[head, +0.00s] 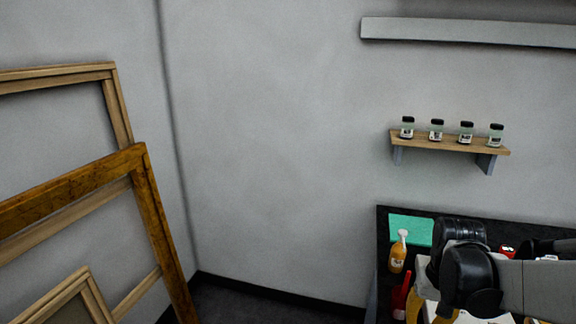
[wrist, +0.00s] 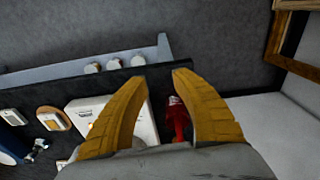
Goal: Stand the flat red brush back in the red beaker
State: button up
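My gripper (wrist: 158,77) has its two yellow fingers spread in the wrist view, with nothing held between the tips. A red object (wrist: 177,118) shows beside the inner side of the right finger, below and beyond it; whether it touches is unclear. In the head view a red upright object (head: 400,297) stands on the black table, left of my gripper. I cannot tell whether either is the red beaker, the brush or a bottle. My arm covers much of the table in the head view. A flat red brush is not clearly recognisable.
The black table (head: 385,226) holds a green mat (head: 410,229) and an orange bottle (head: 398,252) with a white top. A small red item (head: 507,250) shows behind my arm. A wall shelf (head: 450,144) bears several jars. Wooden frames (head: 150,215) lean at the left.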

jog(key=s+a+r+n+t, duration=0.2)
jog(key=s+a+r+t, duration=0.4)
jog(key=s+a+r, duration=0.2)
jog(key=s+a, duration=0.2)
jog(key=a, duration=0.1)
jog(key=shift+s+a+r+n+b, duration=0.15)
jog(key=shift+s+n+b, duration=0.05)
jog(key=shift+n+b, duration=0.2)
